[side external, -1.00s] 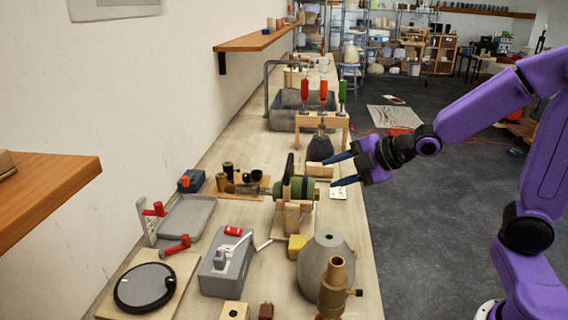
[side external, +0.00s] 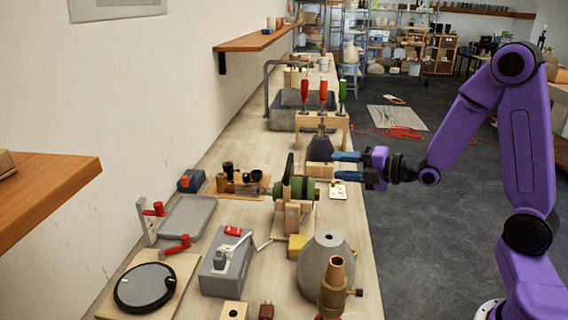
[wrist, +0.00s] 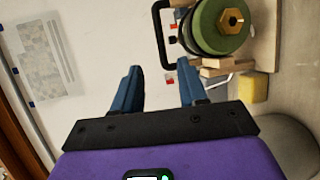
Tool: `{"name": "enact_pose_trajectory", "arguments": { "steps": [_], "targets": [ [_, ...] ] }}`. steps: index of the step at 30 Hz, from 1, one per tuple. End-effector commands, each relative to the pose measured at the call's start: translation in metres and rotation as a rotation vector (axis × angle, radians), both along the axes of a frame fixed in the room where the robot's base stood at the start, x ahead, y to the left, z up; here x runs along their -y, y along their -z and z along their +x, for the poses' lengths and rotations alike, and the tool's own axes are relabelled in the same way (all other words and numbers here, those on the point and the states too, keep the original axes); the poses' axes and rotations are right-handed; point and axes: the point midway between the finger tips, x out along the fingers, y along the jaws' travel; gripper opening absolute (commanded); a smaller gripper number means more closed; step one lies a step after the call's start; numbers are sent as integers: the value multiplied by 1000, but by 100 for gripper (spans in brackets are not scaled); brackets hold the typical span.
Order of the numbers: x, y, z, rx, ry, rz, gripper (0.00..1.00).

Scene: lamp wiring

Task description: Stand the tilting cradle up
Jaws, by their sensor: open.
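What looks like the tilting cradle is a wooden stand (side external: 292,218) on the bench, carrying a green cylinder (side external: 301,190) with a black frame-like handle (side external: 287,172). The cylinder lies roughly level in the side view. In the wrist view, the green cylinder (wrist: 207,30) shows its end with a brass hex fitting, and the black handle (wrist: 158,40) is beside it. My gripper (side external: 340,167) is open and empty, just right of and beyond the cylinder, with its blue fingers pointing left. The wrist view shows the fingers (wrist: 158,82) spread with nothing between them.
A grey cone (side external: 325,262) and a brass fitting (side external: 334,285) stand nearer the camera. A yellow block (side external: 297,245) sits by the stand. A dark vase-like piece (side external: 319,148) and a clamp rack (side external: 335,119) stand behind. Free floor lies right of the bench.

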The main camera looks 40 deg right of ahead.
Motion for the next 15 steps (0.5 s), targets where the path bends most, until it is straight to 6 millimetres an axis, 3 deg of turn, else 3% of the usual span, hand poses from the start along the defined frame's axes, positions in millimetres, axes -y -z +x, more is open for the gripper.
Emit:
{"name": "enact_pose_trajectory", "arguments": {
  "steps": [15],
  "targets": [
    [-10,5,23,-2,-1,0,42]
  ]
}}
